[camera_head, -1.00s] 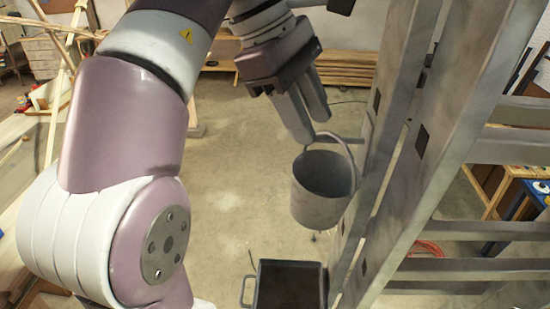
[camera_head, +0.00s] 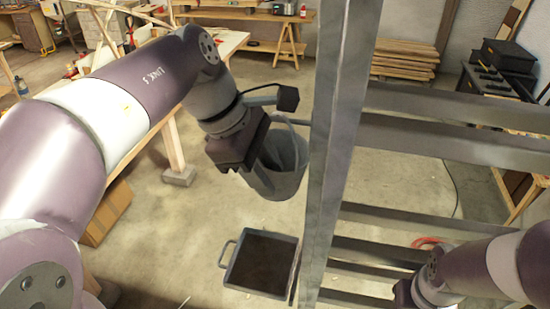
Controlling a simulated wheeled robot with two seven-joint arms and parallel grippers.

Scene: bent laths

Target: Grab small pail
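The small grey pail (camera_head: 288,165) is left of the ladder's upright rail, with its mouth up and its thin handle arching above it. My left gripper (camera_head: 259,182) points down at the pail's left side and overlaps it in the head view. Its fingers are largely covered by the gripper body, so I cannot tell whether they are open or touch the pail.
A metal ladder (camera_head: 338,130) stands right of the pail, with rungs running right. A square bin with dark contents (camera_head: 232,277) is below the pail. A wooden workbench (camera_head: 208,48) is at the back left. Stacked boards (camera_head: 405,58) lie at the back. Open floor lies left of the bin.

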